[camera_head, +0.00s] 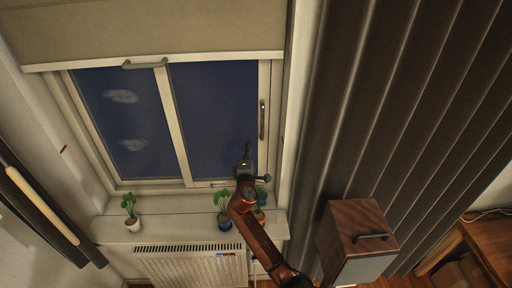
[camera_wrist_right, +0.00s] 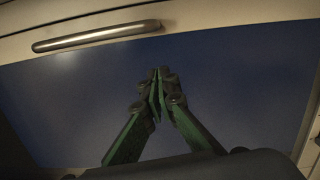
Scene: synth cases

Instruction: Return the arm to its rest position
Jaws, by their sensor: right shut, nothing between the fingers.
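My right arm (camera_head: 256,232) reaches up from the bottom of the head view, in front of the window. My right gripper (camera_head: 247,148) is in front of the lower right part of the dark window pane (camera_head: 213,110). In the right wrist view the gripper (camera_wrist_right: 160,76) has its fingertips together with nothing between them. The dark pane (camera_wrist_right: 240,85) fills the space behind it, and a metal handle (camera_wrist_right: 96,36) lies on the frame at upper left, apart from the fingers. My left gripper is in neither view.
Potted plants stand on the windowsill (camera_head: 165,229), a white pot (camera_head: 133,224) at left and a blue pot (camera_head: 224,222) near my arm. A radiator (camera_head: 190,268) is below. A wooden box (camera_head: 350,228) with a handle and a dark curtain (camera_head: 400,110) are at right.

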